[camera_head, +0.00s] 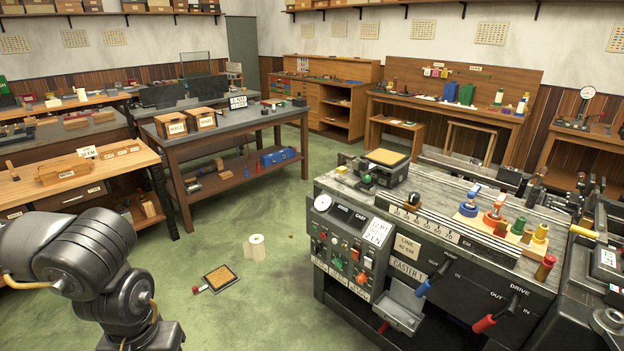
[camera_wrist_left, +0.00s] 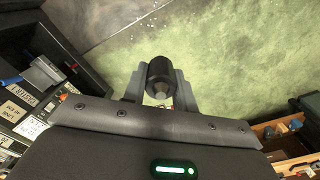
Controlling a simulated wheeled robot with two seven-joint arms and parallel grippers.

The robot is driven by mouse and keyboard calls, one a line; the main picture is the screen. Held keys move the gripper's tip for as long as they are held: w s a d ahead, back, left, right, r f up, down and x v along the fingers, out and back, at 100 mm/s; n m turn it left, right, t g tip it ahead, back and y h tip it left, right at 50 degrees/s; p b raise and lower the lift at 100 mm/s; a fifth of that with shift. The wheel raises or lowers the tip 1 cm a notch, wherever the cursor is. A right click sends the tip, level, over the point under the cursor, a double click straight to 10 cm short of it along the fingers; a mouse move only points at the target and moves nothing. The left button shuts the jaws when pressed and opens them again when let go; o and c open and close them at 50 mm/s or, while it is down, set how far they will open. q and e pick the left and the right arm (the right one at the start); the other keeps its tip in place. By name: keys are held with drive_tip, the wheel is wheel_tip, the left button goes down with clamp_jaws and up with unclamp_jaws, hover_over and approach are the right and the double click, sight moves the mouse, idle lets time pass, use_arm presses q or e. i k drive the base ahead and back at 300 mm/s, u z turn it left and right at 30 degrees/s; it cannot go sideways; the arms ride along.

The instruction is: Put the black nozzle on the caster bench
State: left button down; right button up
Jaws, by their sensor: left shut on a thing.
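My left gripper (camera_wrist_left: 160,92) is shut on the black nozzle (camera_wrist_left: 161,70), a short dark cylinder with a paler tapered end, held between the two fingers. In the left wrist view green floor shows behind the nozzle. In the head view my left arm shows at the lower left, but its gripper and the nozzle are out of the picture. The caster bench (camera_head: 330,183), with a panel marked "CASTER 1", stands at the right of the head view. Its control panel also shows at the left of the wrist view (camera_wrist_left: 14,112). My right gripper is not in view.
The bench top holds a cork-topped block (camera_head: 386,157), colored nozzle-like pieces (camera_head: 494,215) on a stand and a numbered scale. Levers (camera_head: 497,314) and an open tray (camera_head: 400,308) project from its front.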

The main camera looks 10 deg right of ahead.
sight(426, 208)
drive_tip(key=z, duration=0.2)
drive_tip(key=i, duration=1)
drive_tip(key=z, duration=1.4)
drive_tip(key=i, duration=0.75)
drive_tip(key=z, duration=0.75)
